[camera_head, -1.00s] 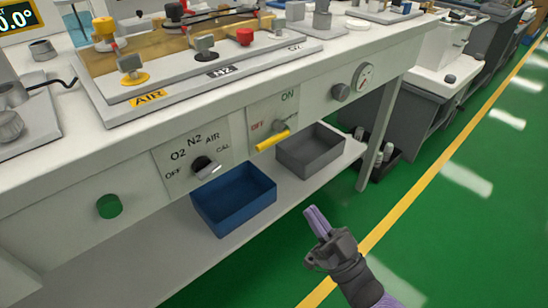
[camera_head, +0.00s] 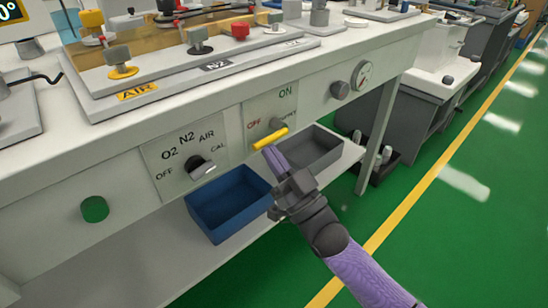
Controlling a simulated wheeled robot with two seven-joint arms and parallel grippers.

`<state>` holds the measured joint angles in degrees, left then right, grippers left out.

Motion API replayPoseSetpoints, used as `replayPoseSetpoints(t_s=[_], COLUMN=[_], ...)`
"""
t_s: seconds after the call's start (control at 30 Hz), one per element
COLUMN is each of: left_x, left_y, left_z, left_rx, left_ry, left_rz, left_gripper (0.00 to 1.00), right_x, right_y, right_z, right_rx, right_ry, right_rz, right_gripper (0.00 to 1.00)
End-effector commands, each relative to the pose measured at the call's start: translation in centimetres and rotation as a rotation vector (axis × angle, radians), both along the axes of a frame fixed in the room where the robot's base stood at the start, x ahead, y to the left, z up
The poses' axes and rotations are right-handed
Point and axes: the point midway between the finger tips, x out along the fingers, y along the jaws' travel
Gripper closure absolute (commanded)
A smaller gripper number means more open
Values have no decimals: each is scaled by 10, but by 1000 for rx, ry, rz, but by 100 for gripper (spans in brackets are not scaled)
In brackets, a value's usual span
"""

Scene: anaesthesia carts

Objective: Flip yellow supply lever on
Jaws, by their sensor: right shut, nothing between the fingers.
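The yellow supply lever (camera_head: 270,138) is on a white panel (camera_head: 257,112) on the front of the bench. The panel has a green ON label at its upper right and a red OFF label at its left. The lever slants from lower left to upper right, below the OFF label. My left gripper is not in view.
A selector knob (camera_head: 201,167) sits left of the lever. A blue bin (camera_head: 228,203) and a grey bin (camera_head: 318,150) stand on the shelf below, the grey one partly behind my gripper. A gauge (camera_head: 362,75) is at the right. Green floor lies open at the right.

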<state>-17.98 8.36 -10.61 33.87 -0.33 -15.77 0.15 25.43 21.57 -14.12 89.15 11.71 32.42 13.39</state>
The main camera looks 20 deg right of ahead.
Motion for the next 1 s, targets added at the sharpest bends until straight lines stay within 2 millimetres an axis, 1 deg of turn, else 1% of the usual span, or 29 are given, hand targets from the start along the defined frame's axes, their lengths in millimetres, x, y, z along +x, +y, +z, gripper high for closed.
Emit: replayPoseSetpoints(t_s=[0.17,0.47,0.73,0.87,1.0], left_x=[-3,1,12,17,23], left_y=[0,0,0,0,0], left_z=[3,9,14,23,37], left_rx=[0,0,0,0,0], left_ry=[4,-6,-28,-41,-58], left_rz=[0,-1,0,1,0], left_gripper=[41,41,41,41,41], right_x=[0,-1,-1,-1,-2], right_y=[0,1,2,2,3], right_z=[1,4,10,16,24], right_rx=[7,62,119,178,278], right_ry=[2,23,41,60,96], right_rz=[0,0,0,-1,1], right_gripper=[100,100,100,100,100])
